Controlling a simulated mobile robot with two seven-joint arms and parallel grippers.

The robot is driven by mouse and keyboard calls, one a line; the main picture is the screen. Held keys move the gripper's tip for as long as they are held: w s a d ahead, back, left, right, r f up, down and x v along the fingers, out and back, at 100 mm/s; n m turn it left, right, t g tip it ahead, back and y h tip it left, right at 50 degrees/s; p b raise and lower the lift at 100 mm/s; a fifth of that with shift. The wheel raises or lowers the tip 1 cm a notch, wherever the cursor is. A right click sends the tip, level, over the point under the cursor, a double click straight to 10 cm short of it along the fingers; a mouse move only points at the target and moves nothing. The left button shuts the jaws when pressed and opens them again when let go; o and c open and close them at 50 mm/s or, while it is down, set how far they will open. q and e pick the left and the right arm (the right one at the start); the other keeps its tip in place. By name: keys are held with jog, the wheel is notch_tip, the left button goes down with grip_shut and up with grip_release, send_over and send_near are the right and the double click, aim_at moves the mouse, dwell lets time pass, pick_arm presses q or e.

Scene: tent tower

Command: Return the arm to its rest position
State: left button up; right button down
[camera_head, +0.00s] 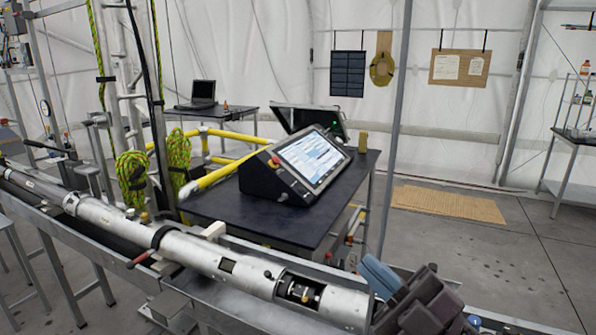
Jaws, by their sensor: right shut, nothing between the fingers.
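My right gripper (408,300) shows at the bottom right, with dark blocky parts and a blue-grey piece beside them. It is shut with nothing between its fingers. It overlaps the near right end of a long silver metal tube (225,262) in the picture; I cannot tell whether it touches the tube. The tube has a cut-out window near that end, with small parts inside. My left gripper is not in view.
The tube lies along a metal trough or rail. Behind it, a dark-topped table (262,215) carries a control console (300,165) with a lit screen. Thin upright poles and yellow railings (225,135) stand nearby. Open floor (480,250) lies to the right, with a tan mat (447,204).

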jog(key=d+f+m+t+h, duration=0.2)
jog(key=d+f+m+h, duration=1.35)
jog(key=m+h, duration=0.45)
jog(key=s+d+f+m+g, duration=0.2)
jog(key=s+d+f+g, duration=0.1)
jog(key=s+f+g, duration=1.15)
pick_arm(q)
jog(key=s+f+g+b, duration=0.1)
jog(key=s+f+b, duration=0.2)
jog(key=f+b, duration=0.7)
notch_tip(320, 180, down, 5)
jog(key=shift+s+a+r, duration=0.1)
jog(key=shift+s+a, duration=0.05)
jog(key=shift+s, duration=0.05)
pick_arm(e)
jog(key=w+f+t, duration=0.2)
jog(key=f+t, duration=0.3)
jog(key=f, duration=0.7)
jog(key=w+f+t, duration=0.1)
jog(key=f+t, duration=0.4)
jog(key=f, duration=0.6)
jog(key=shift+w+a+f, duration=0.3)
jog(key=shift+w+f, duration=0.05)
jog(key=shift+w, duration=0.05)
jog(key=shift+s+d, duration=0.1)
